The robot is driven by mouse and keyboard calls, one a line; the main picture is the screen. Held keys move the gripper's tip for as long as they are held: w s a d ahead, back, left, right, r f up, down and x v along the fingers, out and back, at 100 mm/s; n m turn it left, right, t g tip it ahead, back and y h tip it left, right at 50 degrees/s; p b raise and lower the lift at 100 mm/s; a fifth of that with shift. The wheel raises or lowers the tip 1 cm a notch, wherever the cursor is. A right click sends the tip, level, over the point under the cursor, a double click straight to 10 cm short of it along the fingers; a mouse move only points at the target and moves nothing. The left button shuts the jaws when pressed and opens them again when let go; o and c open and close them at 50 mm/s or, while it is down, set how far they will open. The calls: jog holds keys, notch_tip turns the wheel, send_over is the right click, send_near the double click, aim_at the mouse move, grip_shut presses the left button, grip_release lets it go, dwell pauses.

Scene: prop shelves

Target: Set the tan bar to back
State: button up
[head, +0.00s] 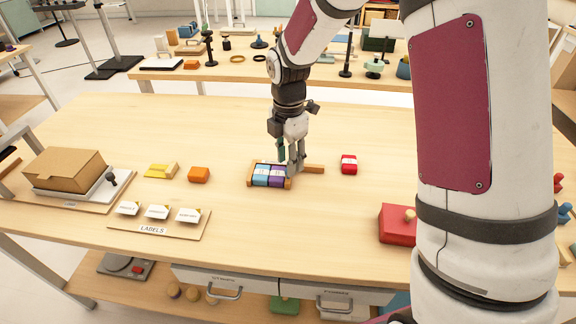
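A small wooden rack (250,182) lies in the middle of the table and holds blue blocks (261,176) and purple blocks (277,177). A short tan-brown bar (314,169) sticks out to the right of the rack; whether it is joined to the rack is hidden behind my fingers. My gripper (293,167) points down at the rack's right end, between the purple blocks and the bar. Its fingertips overlap the rack in this view. Whether they touch or grip anything is too small to tell.
A red block (348,164) lies right of the bar. An orange block (199,174) and a yellow piece (160,170) lie left. A labels board (150,230) is at front left, a cardboard box (65,170) beyond it. A red box (396,225) stands front right. Table front centre is clear.

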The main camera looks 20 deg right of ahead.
jog(key=shift+f, duration=1.2)
grip_shut()
jog(key=d, duration=0.1)
jog(key=s+d+p, duration=0.1)
jog(key=d, duration=0.1)
jog(key=s+d+p, duration=0.1)
jog(key=d, duration=0.1)
jog(key=shift+s+d+r, duration=0.1)
jog(key=shift+s+d, duration=0.1)
jog(key=shift+d, duration=0.15)
grip_release()
jog(key=shift+d, duration=0.15)
